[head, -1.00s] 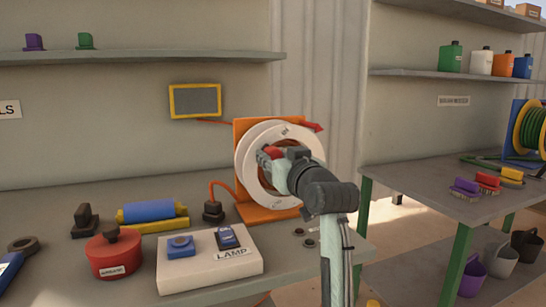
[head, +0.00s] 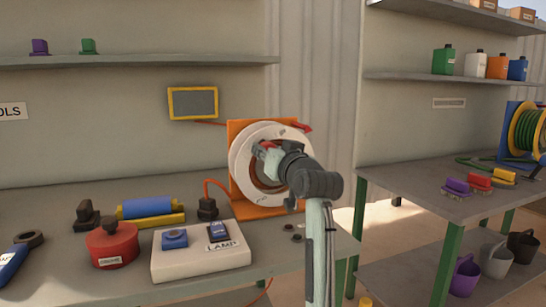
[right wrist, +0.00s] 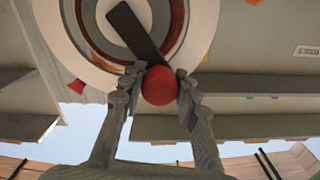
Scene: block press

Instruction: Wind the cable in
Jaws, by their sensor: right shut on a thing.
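The cable reel (head: 240,165) has white flanges and stands on an orange frame (head: 265,212) at the back of the bench. Its orange cable (head: 211,183) arches from the reel's left side to a black plug (head: 207,208) on the bench. My right gripper (head: 262,149) is at the reel's front face. In the right wrist view its two fingers (right wrist: 160,88) are closed around the crank's red ball knob (right wrist: 159,85); the dark crank arm (right wrist: 135,32) runs up from it to the reel's middle. My arm hides part of the reel. My left gripper is not in view.
A white lamp switch box (head: 190,265), a red round pot (head: 112,245) and a blue roller (head: 148,207) stand on the bench left of my arm. A second bench (head: 400,185) with brushes and a green hose reel (head: 530,128) is at right, across a gap.

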